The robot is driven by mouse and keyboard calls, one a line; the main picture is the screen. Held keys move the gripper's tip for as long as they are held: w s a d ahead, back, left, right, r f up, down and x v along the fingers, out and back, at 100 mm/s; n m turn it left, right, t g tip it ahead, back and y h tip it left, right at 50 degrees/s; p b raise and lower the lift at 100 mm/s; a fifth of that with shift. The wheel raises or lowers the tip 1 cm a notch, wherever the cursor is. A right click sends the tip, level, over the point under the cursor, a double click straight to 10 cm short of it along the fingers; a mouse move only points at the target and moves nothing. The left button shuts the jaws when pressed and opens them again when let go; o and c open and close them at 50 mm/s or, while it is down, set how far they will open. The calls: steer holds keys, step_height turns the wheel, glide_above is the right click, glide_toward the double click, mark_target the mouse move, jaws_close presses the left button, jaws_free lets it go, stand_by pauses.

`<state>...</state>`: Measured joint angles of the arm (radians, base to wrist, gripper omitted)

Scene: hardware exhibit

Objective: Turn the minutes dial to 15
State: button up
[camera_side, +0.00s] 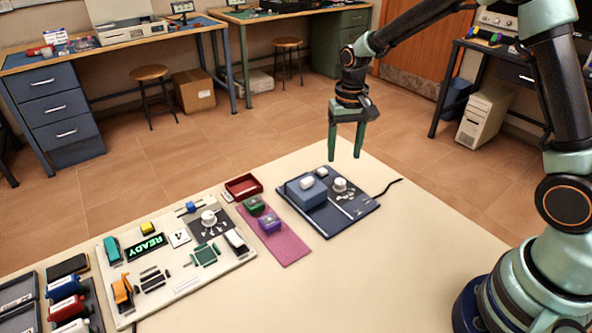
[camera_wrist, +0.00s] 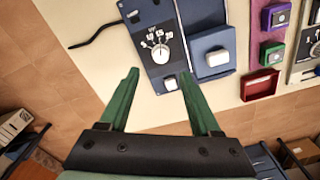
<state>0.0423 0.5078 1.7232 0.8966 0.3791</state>
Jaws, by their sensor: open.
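The minutes dial (camera_side: 340,185) is a white knob on a dark navy panel (camera_side: 352,210). In the wrist view the dial (camera_wrist: 160,52) has printed numbers in an arc around it, among them 5, 10, 15 and 20. The number its pointer faces is too small to tell. My gripper (camera_side: 345,153) is open and empty, fingers pointing down, well above the far edge of the panel and apart from the dial. In the wrist view my gripper's (camera_wrist: 159,72) fingers stand on either side of the panel's edge, with the dial beyond their tips.
A blue box with a white button (camera_side: 306,188) stands left of the dial. A small white button (camera_side: 321,172) sits behind it. A pink board (camera_side: 285,248) bears green and purple blocks, near a red tray (camera_side: 243,187). A white board (camera_side: 190,285) holds another knob (camera_side: 208,217). The table's right side is clear.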

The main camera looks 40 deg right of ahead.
steer(key=shift+r, duration=2.05)
steer(key=s+a+r+n+t, duration=0.1)
steer(key=s+r+n+t, duration=0.1)
steer(key=s+r, duration=0.3)
steer(key=s+a+r+n+t, duration=0.1)
steer(key=s+r+n+t, duration=0.1)
steer(key=s+r, duration=0.4)
steer(key=s+t, duration=0.1)
steer(key=s, duration=0.3)
steer(key=shift+s+n, duration=0.35)
steer(key=shift+n, duration=0.05)
